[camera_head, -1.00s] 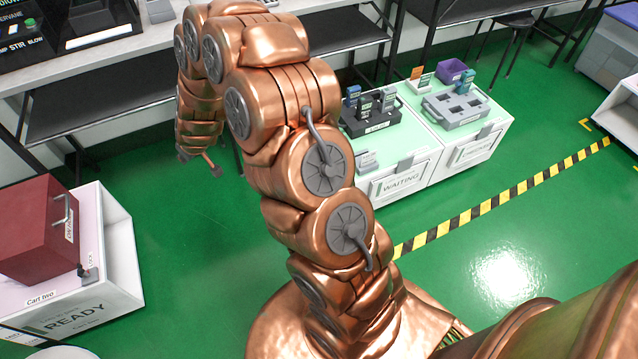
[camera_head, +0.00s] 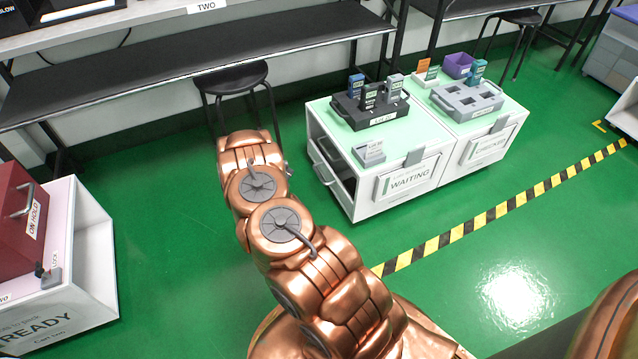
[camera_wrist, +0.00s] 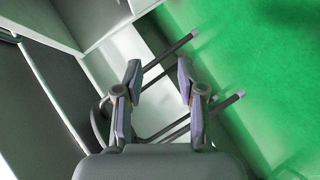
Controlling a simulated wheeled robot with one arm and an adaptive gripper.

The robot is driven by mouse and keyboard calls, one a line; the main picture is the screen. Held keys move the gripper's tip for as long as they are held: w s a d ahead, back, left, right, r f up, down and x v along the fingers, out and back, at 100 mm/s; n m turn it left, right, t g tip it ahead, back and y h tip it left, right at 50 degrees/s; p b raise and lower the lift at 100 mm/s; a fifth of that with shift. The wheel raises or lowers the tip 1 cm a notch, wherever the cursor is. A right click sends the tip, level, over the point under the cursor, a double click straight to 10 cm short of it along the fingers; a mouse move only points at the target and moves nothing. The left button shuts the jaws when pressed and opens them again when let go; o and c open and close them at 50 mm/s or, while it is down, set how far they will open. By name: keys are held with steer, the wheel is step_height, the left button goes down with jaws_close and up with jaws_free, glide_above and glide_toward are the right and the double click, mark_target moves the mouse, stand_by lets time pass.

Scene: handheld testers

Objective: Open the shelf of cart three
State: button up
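No label reading "cart three" is legible. A white cart marked WAITING (camera_head: 357,201) stands right of my arm in the head view, with a pale green top. Its left side shows a dark opening with a grey bar handle (camera_head: 326,163). A similar white cart (camera_head: 487,148) adjoins it on the right. My gripper (camera_wrist: 160,82) is open and empty in the wrist view, its two fingers apart. In the head view it is hidden behind my arm. Thin grey bars (camera_wrist: 170,57) pass behind the fingers; I cannot tell whether they are stool legs or a handle.
A black stool (camera_head: 232,78) stands behind my arm, below a long dark bench shelf (camera_head: 180,70). A white READY cart (camera_head: 85,260) with a red box (camera_head: 18,210) is at left. Green floor is clear in front, crossed by striped tape (camera_head: 500,208).

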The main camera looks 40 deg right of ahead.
mark_target(319, 174)
steer(key=s+d+f+n+h+b, duration=0.25)
steer(key=s+d+f+h, duration=0.2)
steer(key=s+d, duration=0.25)
steer(key=shift+m+y, duration=0.45)
steer(key=b+x, duration=0.1)
steer(key=x, duration=0.1)
steer(key=b+x, duration=0.1)
steer(key=x, duration=0.1)
steer(key=f+b+x, duration=0.1)
steer(key=x, duration=0.1)
steer(key=shift+w+d, duration=0.1)
steer(key=shift+w, duration=0.15)
steer(key=shift+w+d, duration=0.2)
steer(key=shift+d, duration=0.25)
jaws_close()
